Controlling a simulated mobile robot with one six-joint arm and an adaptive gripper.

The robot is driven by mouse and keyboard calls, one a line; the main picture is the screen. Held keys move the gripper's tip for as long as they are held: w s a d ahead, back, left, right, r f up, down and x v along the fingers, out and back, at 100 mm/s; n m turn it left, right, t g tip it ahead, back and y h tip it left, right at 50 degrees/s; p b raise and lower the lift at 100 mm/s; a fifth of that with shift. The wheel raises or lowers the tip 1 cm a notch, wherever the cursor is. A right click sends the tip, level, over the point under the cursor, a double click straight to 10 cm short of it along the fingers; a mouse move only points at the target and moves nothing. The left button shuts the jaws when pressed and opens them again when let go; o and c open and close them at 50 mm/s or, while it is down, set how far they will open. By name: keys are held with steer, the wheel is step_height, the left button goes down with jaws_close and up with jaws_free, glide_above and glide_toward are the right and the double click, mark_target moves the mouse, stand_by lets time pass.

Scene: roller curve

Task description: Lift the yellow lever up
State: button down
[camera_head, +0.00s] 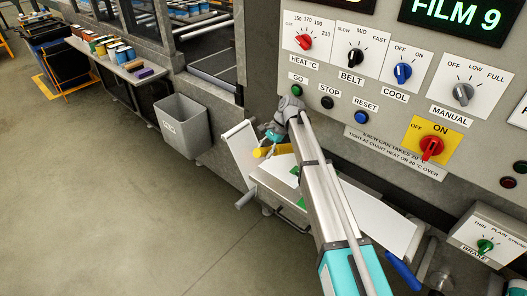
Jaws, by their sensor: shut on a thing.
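The yellow lever (273,151) shows as a short, roughly level yellow bar below the control panel, beside the white sloping plates. My gripper (270,139) reaches it from above, at the end of my grey and teal arm. The gripper is shut on the lever; its fingertips are small here and partly hidden, so the exact grip point is unclear. The lever's mounting is also hidden.
The control panel (340,75) with knobs and buttons rises close behind my arm. A white sloping plate (378,220) lies below it. A grey bin (183,125) stands at the left, and open floor lies in front.

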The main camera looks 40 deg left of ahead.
steer(key=shift+w+d+f, duration=0.1)
steer(key=shift+w+d, duration=0.05)
steer(key=shift+w, duration=0.05)
steer(key=shift+c, duration=1)
jaws_free()
steer(key=shift+w, duration=0.1)
steer(key=shift+s, duration=0.2)
